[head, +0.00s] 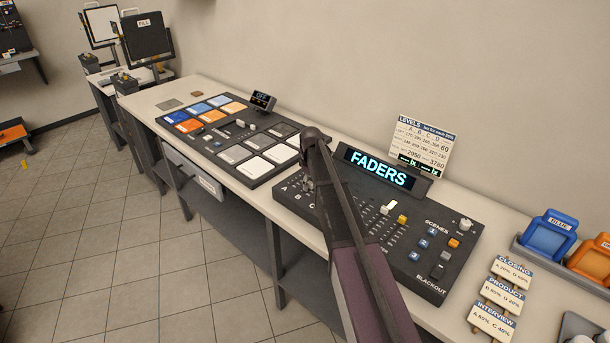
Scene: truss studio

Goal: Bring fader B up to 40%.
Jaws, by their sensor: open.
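The dark fader console (444,271) stands on the long bench, with a lit display reading FADERS (377,168) at its back. My arm crosses in front of its left part and hides much of the fader area. My gripper (308,184) is small and partly hidden beside the arm, low over the console's left end near the letters. It is open, and I see nothing held in it. Light caps (391,205) and a yellow cap (402,220) show right of the arm. I cannot make out fader B or its setting.
A LEVELS card (425,145) stands behind the console. SCENES buttons (432,231) and a BLACKOUT control lie on the console's right. A pad panel (232,135) sits to the left. Cue cards (506,294) and a blue-framed holder (548,233) are at the right.

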